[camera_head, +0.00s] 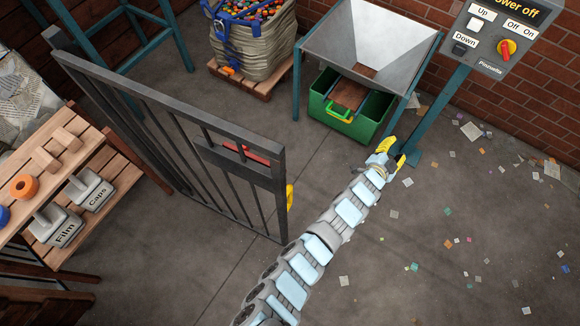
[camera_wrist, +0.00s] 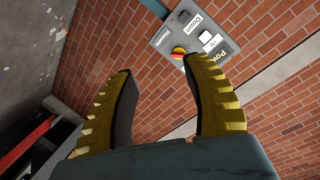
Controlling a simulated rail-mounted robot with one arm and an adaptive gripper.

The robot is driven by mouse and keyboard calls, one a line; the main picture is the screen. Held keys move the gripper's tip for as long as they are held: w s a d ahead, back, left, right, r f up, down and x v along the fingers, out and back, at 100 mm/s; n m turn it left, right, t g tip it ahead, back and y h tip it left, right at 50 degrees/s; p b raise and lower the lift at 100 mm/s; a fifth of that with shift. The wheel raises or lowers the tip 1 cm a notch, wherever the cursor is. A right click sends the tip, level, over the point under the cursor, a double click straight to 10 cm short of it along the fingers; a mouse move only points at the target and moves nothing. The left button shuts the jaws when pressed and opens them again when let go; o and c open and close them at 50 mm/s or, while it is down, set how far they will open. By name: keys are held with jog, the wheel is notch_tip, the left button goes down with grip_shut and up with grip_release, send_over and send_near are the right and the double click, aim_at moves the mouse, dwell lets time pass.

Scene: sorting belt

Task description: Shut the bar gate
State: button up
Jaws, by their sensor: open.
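The bar gate (camera_head: 255,172) is a dark grey metal frame with upright bars, in the left half of the head view. It runs from the far left towards the middle, with its right end post standing free on the floor side. A red piece (camera_head: 245,152) shows at its crossplate, and a yellow piece (camera_head: 290,196) sits at its right edge. My gripper (camera_head: 382,154) is open and empty, to the right of the gate and apart from it. In the wrist view its two yellow fingers (camera_wrist: 159,66) are spread with nothing between them.
A control panel (camera_head: 487,50) stands at the upper right on a teal post. A metal hopper (camera_head: 365,40) stands over a green crate (camera_head: 378,118). A full sack (camera_head: 245,45) rests on a pallet. A wooden shelf (camera_head: 110,165) is at left. Floor at lower right is open with paper scraps.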

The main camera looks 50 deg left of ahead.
jog(key=s+a+f+n+g+y+b, duration=0.1)
jog(key=s+a+f+g+y, duration=0.1)
jog(key=a+f+g, duration=0.45)
jog(key=s+a+f+g+y+b, duration=0.1)
jog(key=s+a+f+g+b, duration=0.15)
jog(key=a, duration=0.65)
jog(key=s+a+r+n+g+h+b, duration=0.1)
jog(key=s+r+n+g+h+b, duration=0.2)
jog(key=s+g, duration=1.2)
jog(key=s+f+t+b, duration=0.1)
jog(key=s+f, duration=0.2)
jog(key=f, duration=0.2)
jog(key=s+a+f+t+b, duration=0.1)
jog(key=s+f+t+b, duration=0.1)
jog(key=f, duration=0.3)
jog(key=s+f+t+b, duration=0.1)
jog(key=s+f+b, duration=0.1)
jog(key=s+f, duration=0.2)
jog(key=shift+s+a+f+m+h, duration=0.25)
jog(key=shift+s+f+m+h, duration=0.05)
jog(key=shift+f, duration=0.25)
jog(key=shift+c, duration=0.3)
grip_shut()
